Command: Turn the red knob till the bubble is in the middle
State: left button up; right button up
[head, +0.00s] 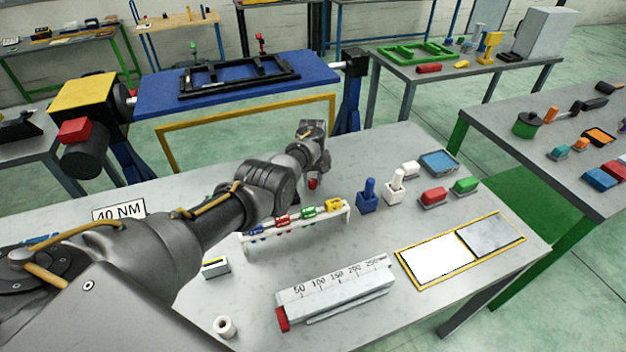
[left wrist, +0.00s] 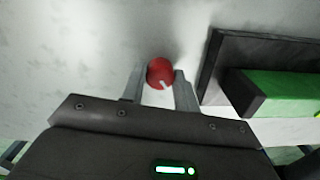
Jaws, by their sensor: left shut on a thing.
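The red knob (head: 312,184) stands on the grey worktable, behind the rack of small coloured tools. My left gripper (head: 316,175) reaches down over it. In the left wrist view the knob (left wrist: 160,69) is round with a pale mark on its lower edge. The two fingers of my left gripper (left wrist: 159,78) are at its left and right sides, shut on it. I cannot make out a bubble in either view. A small white block with a yellow strip (head: 215,267) lies by my left forearm, too small to read. My right gripper is not in view.
The tool rack (head: 295,229) stands close in front of the knob. Blue (head: 367,197) and white (head: 394,188) upright pieces stand to its right. A long scale marked 50 to 250 (head: 335,292) lies in front. A green block (left wrist: 285,95) shows right of the fingers.

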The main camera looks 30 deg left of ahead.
aim_at(313, 181)
pick_arm(q)
jog(key=shift+n, duration=0.6)
jog(key=o, duration=1)
jog(key=shift+c, duration=0.2)
jog(key=shift+r, duration=0.1)
jog(key=shift+r, duration=0.3)
notch_tip(313, 181, up, 10)
jog(key=shift+p, duration=0.45)
